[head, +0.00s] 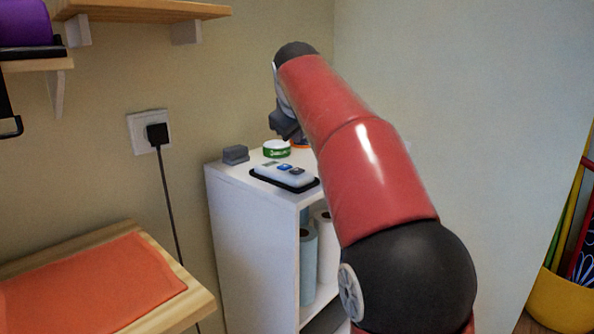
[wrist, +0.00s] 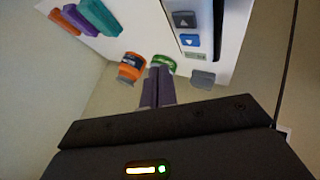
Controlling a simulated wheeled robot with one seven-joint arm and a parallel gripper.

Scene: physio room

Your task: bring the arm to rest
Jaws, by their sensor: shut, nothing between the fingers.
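My red and black arm reaches up and forward across the middle of the head view, bent over the white cabinet (head: 245,225). My gripper is at the far end, above the cabinet top, with its fingertips largely hidden in the head view. In the wrist view my gripper (wrist: 159,72) has its two fingers side by side, shut and empty.
A wooden table with an orange mat (head: 90,292) is lower left. A wall shelf (head: 150,8) is upper left. A yellow bucket (head: 562,302) stands right.

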